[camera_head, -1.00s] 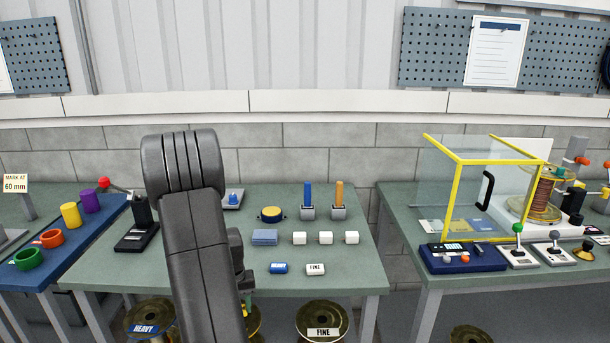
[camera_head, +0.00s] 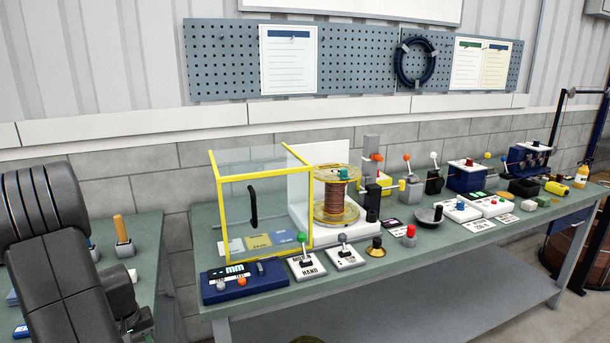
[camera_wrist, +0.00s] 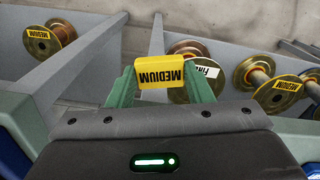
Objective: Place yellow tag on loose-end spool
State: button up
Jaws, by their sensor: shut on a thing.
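My gripper (camera_wrist: 162,88) is shut on a yellow tag (camera_wrist: 160,71) lettered MEDIUM, held between its green fingers in the wrist view. Behind the tag lies a spool (camera_wrist: 188,48) with a white FINE label, partly hidden by the tag. A spool with a yellow MEDIUM label (camera_wrist: 48,39) is at the upper left, and another such spool (camera_wrist: 278,94) is at the right. I cannot tell which spool has a loose end. In the head view my arm is at the lower left and the gripper is out of sight.
The right bench (camera_head: 400,262) carries a yellow-framed clear guard (camera_head: 262,178), a copper-wound spool (camera_head: 337,198), a blue readout box (camera_head: 243,283), and several levers and knobs. A gap separates it from the left bench. Grey panels and supports stand around the spools in the wrist view.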

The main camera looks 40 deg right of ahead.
aim_at(349, 169)
jog(key=k+l, duration=0.1)
jog(key=l, duration=0.9)
jog(key=k+l, duration=0.15)
jog(key=l, duration=0.85)
jog(key=k, duration=0.05)
